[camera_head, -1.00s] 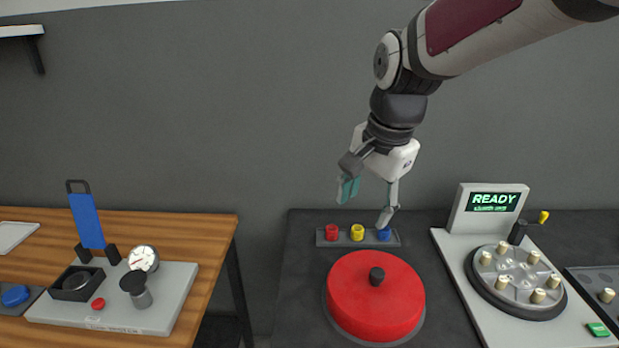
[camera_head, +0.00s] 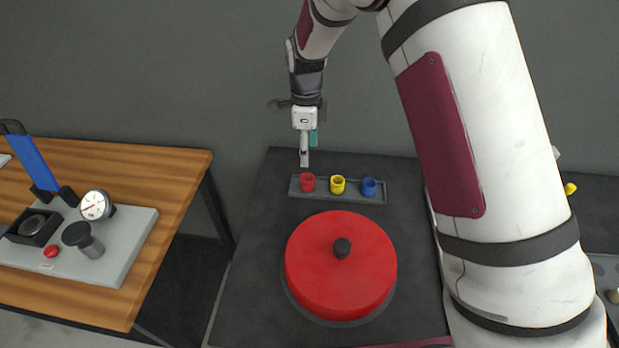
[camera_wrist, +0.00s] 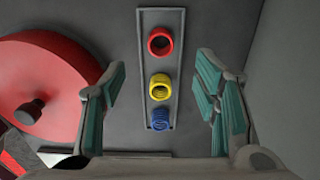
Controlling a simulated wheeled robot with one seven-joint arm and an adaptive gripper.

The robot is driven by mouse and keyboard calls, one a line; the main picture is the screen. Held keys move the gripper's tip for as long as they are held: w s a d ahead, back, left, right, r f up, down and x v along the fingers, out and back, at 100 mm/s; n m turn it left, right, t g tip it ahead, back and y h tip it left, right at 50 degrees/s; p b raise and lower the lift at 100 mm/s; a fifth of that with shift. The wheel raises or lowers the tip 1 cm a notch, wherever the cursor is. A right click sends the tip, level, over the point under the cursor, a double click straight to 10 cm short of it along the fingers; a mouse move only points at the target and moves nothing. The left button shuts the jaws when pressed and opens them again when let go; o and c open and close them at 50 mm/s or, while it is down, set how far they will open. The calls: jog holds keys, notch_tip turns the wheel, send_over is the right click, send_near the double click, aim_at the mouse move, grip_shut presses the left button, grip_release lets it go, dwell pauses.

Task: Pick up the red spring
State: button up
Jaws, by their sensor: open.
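The red spring (camera_head: 308,182) stands at the left end of a narrow grey tray (camera_head: 361,198) on the dark bench. In the wrist view the red spring (camera_wrist: 161,41) is at the far end of the row, ahead of the fingers. My gripper (camera_head: 307,160) is just above and behind the left end of the tray in the head view. In the wrist view my gripper (camera_wrist: 162,90) is open and empty, its teal-padded fingers on either side of the tray and apart from the springs.
A yellow spring (camera_head: 338,185) and a blue spring (camera_head: 369,187) share the tray. A large red disc with a black knob (camera_head: 340,265) sits in front of the tray. A wooden table (camera_head: 180,170) stands to the left. My arm covers much of the right side.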

aim_at(307, 177)
notch_tip(307, 177, down, 11)
jog(key=shift+d+f+p, duration=0.1)
jog(key=shift+f+p, duration=0.05)
jog(key=shift+p, duration=0.9)
jog(key=c, duration=1.2)
